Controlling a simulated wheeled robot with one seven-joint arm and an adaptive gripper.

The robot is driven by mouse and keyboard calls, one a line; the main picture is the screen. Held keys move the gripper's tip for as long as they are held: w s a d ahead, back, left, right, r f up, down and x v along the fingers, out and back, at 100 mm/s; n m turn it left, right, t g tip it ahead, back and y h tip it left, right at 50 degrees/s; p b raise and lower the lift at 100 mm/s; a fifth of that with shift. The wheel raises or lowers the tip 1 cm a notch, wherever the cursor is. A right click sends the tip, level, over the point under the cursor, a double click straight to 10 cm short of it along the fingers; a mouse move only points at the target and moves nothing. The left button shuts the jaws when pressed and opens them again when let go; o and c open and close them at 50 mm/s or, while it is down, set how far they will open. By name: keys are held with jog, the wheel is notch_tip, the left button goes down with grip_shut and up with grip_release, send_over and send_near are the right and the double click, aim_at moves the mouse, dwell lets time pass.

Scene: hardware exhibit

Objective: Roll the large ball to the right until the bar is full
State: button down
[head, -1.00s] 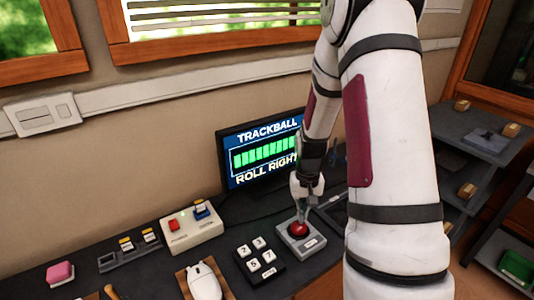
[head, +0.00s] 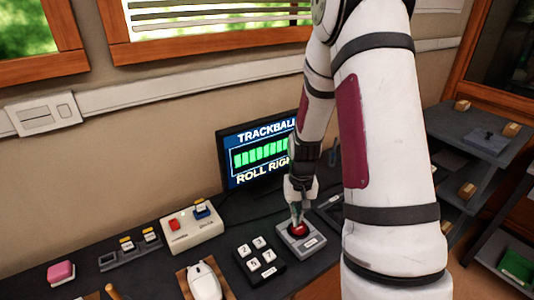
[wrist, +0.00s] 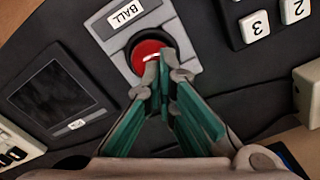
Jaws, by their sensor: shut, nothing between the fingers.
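The large red ball (head: 299,230) sits in a grey housing (head: 309,246) on the dark bench. It also shows in the wrist view (wrist: 148,54), with the label BALL on its housing. My gripper (wrist: 159,72) is shut and empty, its fingertips at the ball's near edge and seemingly touching it. In the head view my gripper (head: 297,218) comes down onto the ball from above. The screen (head: 262,152) reads TRACKBALL and ROLL RIGHT, with a row of green blocks in its bar. My arm hides the bar's right end.
A keypad (head: 259,260) stands left of the ball, and a white mouse (head: 204,281) lies further left. A box with red and blue controls (head: 194,228) is behind them. A flat dark panel (wrist: 57,96) lies beside the ball housing.

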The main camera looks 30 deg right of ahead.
jog(key=shift+f, duration=0.6)
jog(key=shift+d, duration=0.3)
dwell(0.4)
jog(key=shift+r, duration=0.15)
jog(key=shift+r, duration=0.6)
jog(key=shift+r+p, duration=0.1)
jog(key=shift+p, duration=0.25)
jog(key=shift+r+p, duration=1.45)
jog(key=shift+r, duration=1.45)
